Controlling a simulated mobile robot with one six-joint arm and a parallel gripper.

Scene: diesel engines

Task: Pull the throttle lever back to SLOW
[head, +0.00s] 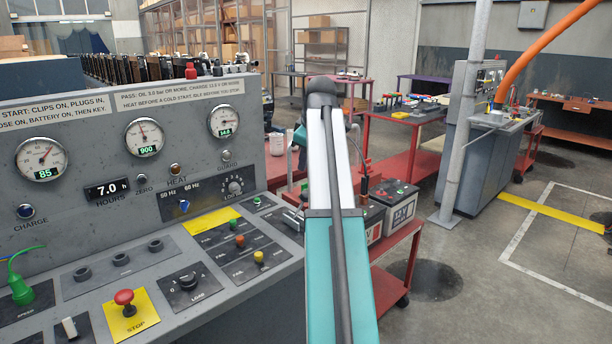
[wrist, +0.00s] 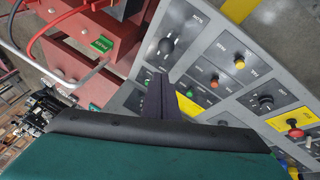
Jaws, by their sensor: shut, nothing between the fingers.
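In the head view my teal and white arm reaches up past the console's right end, and the fingers are hidden. A pale bent rod (wrist: 88,78) shows at the left of the wrist view, beside red metalwork; what it belongs to is unclear.
The console (head: 100,165) carries gauges, a black LOAD knob (head: 188,281) and a red STOP button (head: 124,298) on a yellow plate. Red carts with batteries (head: 393,199) stand right of my arm. A grey post (head: 462,130) and open floor lie farther right.

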